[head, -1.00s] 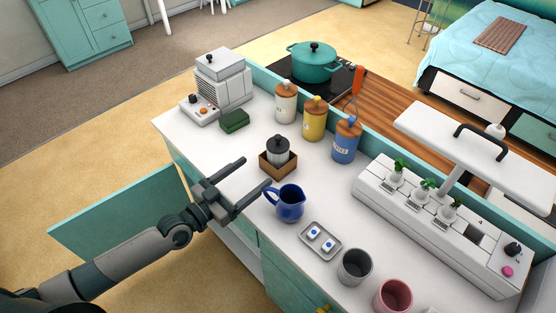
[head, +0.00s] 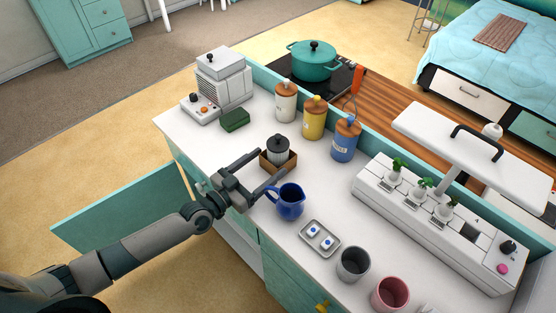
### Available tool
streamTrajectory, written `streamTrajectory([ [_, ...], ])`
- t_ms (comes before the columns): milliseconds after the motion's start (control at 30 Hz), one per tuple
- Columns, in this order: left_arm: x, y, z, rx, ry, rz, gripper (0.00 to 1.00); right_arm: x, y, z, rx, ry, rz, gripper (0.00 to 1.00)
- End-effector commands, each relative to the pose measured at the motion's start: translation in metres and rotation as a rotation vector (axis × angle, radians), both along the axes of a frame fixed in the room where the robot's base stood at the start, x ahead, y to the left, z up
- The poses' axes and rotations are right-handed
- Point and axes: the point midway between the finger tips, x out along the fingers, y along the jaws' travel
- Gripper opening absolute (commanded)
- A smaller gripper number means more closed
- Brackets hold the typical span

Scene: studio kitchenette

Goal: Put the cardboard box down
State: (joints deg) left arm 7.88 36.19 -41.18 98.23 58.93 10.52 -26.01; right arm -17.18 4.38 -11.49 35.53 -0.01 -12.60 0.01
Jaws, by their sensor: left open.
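The cardboard box (head: 268,165) is a small, open brown box standing on the white counter (head: 215,150). A dark-lidded grey canister (head: 279,150) stands upright in it. My left gripper (head: 268,168) is open, with its two fingers reaching toward the box. One finger lies near the box's left side and the other passes along its near side. I cannot tell whether either finger touches the box. My right gripper is not in view.
A blue jug (head: 290,201) stands very close to the near finger. A metal tray (head: 320,239), a grey cup (head: 352,263) and a pink cup (head: 390,294) are nearer. A green sponge-like block (head: 235,120) and several jars stand behind. An open teal door (head: 120,210) hangs at left.

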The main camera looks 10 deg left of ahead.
Motion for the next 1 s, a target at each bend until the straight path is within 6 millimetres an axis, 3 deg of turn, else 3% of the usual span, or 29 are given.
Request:
streamTrajectory([
  [233,0.02,-0.014,0.0,-0.001,-0.001,0.0,0.73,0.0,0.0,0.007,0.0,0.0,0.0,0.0],
  [767,0.022,-0.015,-0.001,0.0,0.0,0.0,0.73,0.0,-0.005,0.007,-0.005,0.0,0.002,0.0],
  [900,0.022,-0.015,-0.001,0.0,0.0,0.0,0.42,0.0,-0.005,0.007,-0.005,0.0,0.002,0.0],
  [1000,0.022,-0.015,0.0,-0.001,-0.002,0.0,0.38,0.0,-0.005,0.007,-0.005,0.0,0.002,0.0],
])
